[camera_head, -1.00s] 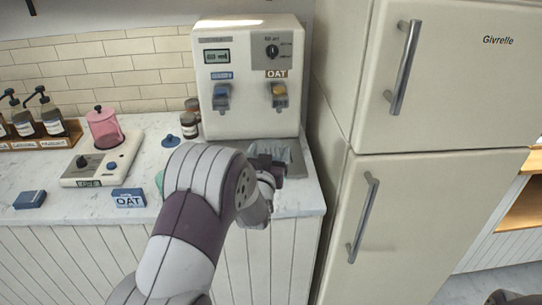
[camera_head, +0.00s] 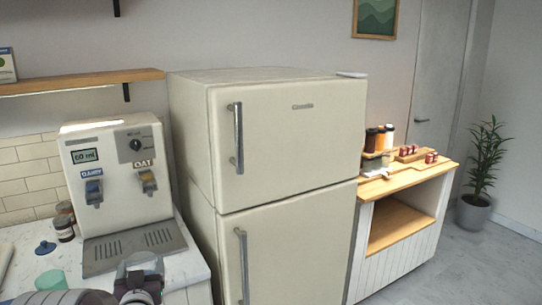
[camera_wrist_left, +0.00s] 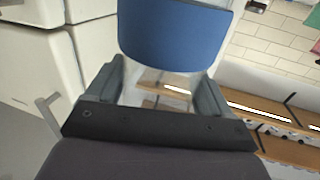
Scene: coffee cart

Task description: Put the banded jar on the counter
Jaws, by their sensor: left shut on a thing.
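My left gripper (camera_head: 138,284) is at the bottom of the head view, just in front of the milk dispenser's drip tray. It is shut on a clear vessel (camera_head: 140,263) with a broad blue band, which looks like the banded jar. In the left wrist view the blue band (camera_wrist_left: 173,36) fills the space between the fingers; the jar's base is hidden. The white marble counter (camera_head: 24,262) shows at the lower left in the head view. My right gripper is not in view.
The milk dispenser (camera_head: 115,180) stands on the counter, with dark-lidded small jars (camera_head: 64,228) and a blue lid (camera_head: 45,248) to its left. A green cup (camera_head: 50,281) is near the front. A cream fridge (camera_head: 270,180) borders the counter; a wooden-topped cart (camera_head: 405,181) stands beyond.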

